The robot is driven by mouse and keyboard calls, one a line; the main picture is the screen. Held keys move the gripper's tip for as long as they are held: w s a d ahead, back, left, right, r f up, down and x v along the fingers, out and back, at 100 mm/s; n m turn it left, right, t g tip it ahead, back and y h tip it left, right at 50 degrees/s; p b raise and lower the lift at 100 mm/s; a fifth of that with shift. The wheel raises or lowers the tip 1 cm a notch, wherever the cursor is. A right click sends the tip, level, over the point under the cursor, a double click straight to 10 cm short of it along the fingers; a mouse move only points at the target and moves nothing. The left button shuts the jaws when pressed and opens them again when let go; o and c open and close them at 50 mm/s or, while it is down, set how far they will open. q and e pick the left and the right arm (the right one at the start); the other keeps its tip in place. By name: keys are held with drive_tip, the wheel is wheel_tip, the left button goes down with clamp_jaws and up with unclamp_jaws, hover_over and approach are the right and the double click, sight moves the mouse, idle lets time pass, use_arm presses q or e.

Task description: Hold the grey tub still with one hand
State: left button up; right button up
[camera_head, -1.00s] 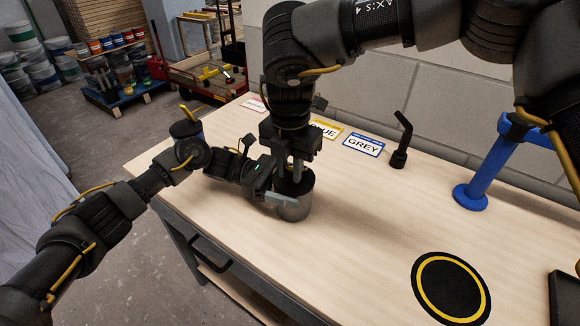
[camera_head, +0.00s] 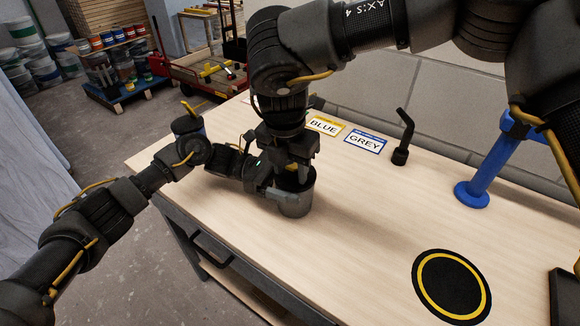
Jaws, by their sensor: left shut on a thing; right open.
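The grey tub (camera_head: 298,203) stands upright on the wooden workbench, below the label cards. My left gripper (camera_head: 276,192) comes in from the left and is shut on the tub's side near its rim. My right gripper (camera_head: 297,168) points down from above, over the tub's mouth, with its jaws open. Its fingertips hide part of the rim, and I cannot tell whether they reach inside the tub. The tub's inside is mostly hidden.
A black disc with a yellow ring (camera_head: 451,287) lies front right. The bench's middle is clear.

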sight(293, 166)
wheel_tip(293, 166, up, 12)
drive_tip(key=s, duration=0.1)
drive_tip(key=shift+s+a, duration=0.2)
drive_tip(key=shift+a, duration=0.2)
drive_tip(key=shift+g+y, duration=0.4)
drive_tip(key=shift+g, duration=0.3)
drive_tip(key=f, duration=0.3)
drive_tip(key=w+d+f, duration=0.1)
drive_tip(key=f, duration=0.3)
drive_tip(key=w+f, duration=0.1)
drive_tip(key=f, duration=0.3)
drive_tip(key=shift+w+d+f, duration=0.1)
drive_tip(key=shift+w+d, duration=0.05)
drive_tip(key=shift+d, duration=0.05)
